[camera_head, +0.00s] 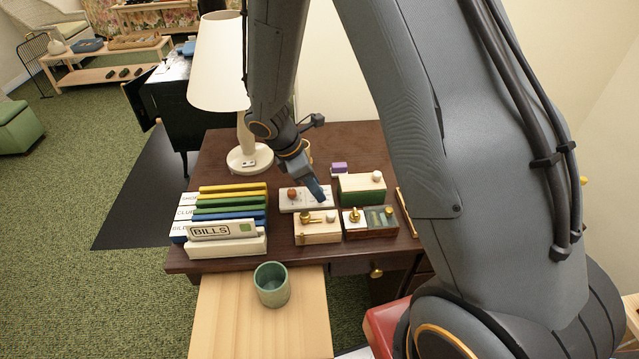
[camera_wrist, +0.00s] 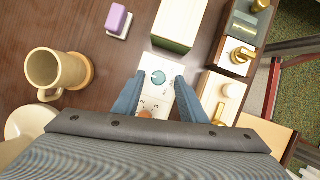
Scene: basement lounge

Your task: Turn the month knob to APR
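A white panel (camera_head: 299,205) lies on the dark desk and also shows between my fingers in the wrist view (camera_wrist: 160,91). It carries a round teal knob (camera_wrist: 158,77) and an orange-brown knob (camera_head: 292,194), partly hidden in the wrist view (camera_wrist: 147,114). Small markings surround the knobs, but I cannot read them or tell which knob is for the month. My gripper (camera_head: 320,194) is low over the right part of the panel. In the wrist view its blue fingers (camera_wrist: 160,79) are spread, one each side of the teal knob, with gaps between. Contact is not visible.
A purple block (camera_head: 339,168), lamp (camera_head: 249,157), binders (camera_head: 222,228) and a tan mug (camera_wrist: 58,70) stand around. A green cup (camera_head: 271,285) is in front.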

